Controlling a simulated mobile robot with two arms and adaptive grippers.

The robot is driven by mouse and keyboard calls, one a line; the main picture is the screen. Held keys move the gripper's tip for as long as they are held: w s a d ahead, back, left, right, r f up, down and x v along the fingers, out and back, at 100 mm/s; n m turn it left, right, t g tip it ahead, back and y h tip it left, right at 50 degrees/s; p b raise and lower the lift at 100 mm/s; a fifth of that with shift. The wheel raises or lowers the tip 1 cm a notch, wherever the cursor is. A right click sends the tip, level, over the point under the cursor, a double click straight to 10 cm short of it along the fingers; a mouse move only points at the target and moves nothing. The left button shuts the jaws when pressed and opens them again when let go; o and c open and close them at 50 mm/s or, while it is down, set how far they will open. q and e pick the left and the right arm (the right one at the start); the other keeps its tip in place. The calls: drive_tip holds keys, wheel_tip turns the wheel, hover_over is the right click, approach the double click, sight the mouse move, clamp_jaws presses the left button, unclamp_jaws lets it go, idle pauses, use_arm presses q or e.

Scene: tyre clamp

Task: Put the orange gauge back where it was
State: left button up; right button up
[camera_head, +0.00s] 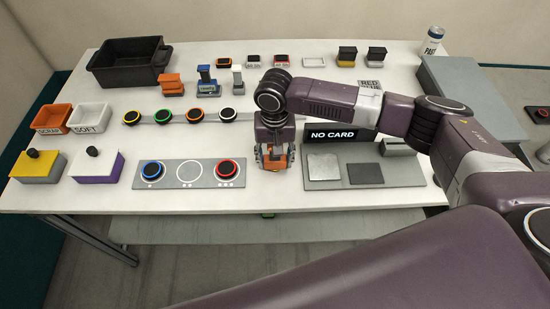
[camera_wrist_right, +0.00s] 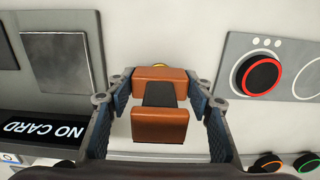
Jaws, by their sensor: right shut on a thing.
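The orange gauge (camera_head: 273,163) is in my right gripper (camera_head: 275,165), above the front middle of the white table. In the right wrist view the gauge (camera_wrist_right: 160,126) shows two orange-brown blocks joined by a dark middle part. It lies between the two fingers of my right gripper (camera_wrist_right: 160,105), which is shut on it. In the head view, the gripper hides much of the gauge. Another orange piece (camera_head: 172,83), a blue piece (camera_head: 207,77) and a whitish piece (camera_head: 238,80) stand in a row at the back. My left gripper is not in view.
A grey panel (camera_head: 190,184) with round dials lies left of the gripper. A "NO CARD" sign (camera_head: 340,135) and grey plates stand right of it. Several round dials (camera_head: 195,116) sit on a strip behind the panel. A black bin (camera_head: 130,65) stands at the back left.

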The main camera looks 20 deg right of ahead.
drive_tip(key=o, duration=1)
drive_tip(key=shift+f, duration=0.1)
drive_tip(key=shift+r, duration=0.55)
wheel_tip(320, 180, up, 11)
drive_tip(key=b, duration=0.3)
drive_tip(key=shift+r, duration=0.15)
